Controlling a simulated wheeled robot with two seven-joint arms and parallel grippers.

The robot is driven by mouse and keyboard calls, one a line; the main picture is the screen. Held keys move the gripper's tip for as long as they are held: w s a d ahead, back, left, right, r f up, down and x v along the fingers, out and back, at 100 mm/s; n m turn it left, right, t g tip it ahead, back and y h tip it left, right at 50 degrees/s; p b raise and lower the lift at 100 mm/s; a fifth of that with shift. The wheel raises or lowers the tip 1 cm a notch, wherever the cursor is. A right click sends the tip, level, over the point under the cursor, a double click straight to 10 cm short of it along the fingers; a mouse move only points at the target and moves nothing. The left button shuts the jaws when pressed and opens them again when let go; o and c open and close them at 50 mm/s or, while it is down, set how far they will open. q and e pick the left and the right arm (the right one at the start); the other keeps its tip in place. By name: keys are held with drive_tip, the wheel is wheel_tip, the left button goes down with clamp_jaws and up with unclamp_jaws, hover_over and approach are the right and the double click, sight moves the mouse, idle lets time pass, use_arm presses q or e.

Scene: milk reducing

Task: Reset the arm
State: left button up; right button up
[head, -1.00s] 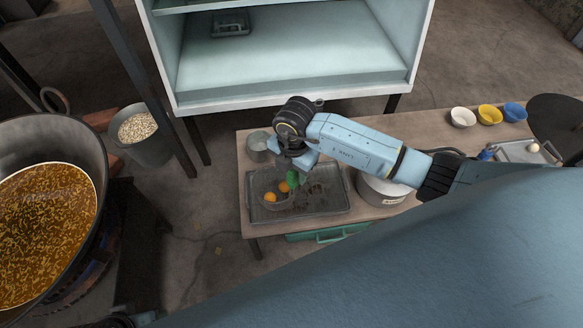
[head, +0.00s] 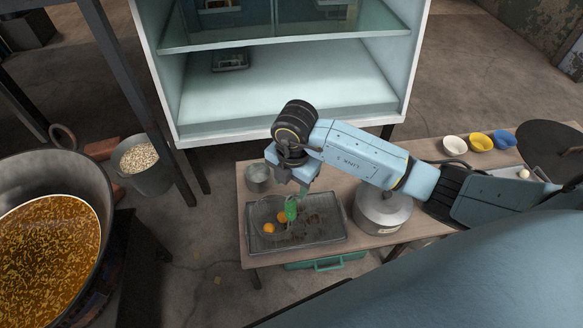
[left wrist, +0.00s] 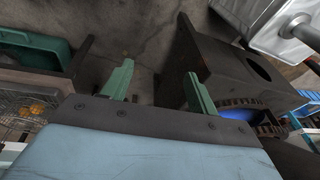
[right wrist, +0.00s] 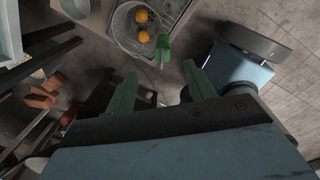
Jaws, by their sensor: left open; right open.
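My right gripper (head: 304,186) hangs from the blue arm above the metal tray (head: 338,237). Its two green fingers (right wrist: 160,72) are apart and empty in the right wrist view. Below it, a wire strainer (head: 260,210) with a green handle (head: 291,209) rests on the tray with orange balls; the handle also shows in the right wrist view (right wrist: 163,49), apart from the fingers. My left gripper (left wrist: 156,72) shows only in the left wrist view, open and empty, over dark floor and a dark stand. The head view does not show it.
A lidded pot (head: 382,212) stands right of the tray and a small metal cup (head: 258,177) behind it. Three bowls (head: 480,142) sit farther right. A white cabinet (head: 290,135) stands behind the table. A large pan of orange food (head: 45,250) is at left.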

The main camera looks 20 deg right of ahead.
use_arm(q)
drive_tip(key=shift+s+a+f+p, duration=0.3)
drive_tip(key=shift+a+f, duration=0.15)
drive_tip(key=shift+f, duration=0.2)
drive_tip(key=shift+s+a+f+p, duration=0.15)
drive_tip(key=shift+s+a+f, duration=0.15)
drive_tip(key=shift+a+f, duration=0.25)
use_arm(e)
drive_tip(key=shift+s+r, duration=0.1)
drive_tip(key=shift+r, duration=1.7)
use_arm(q)
drive_tip(key=shift+d, duration=0.1)
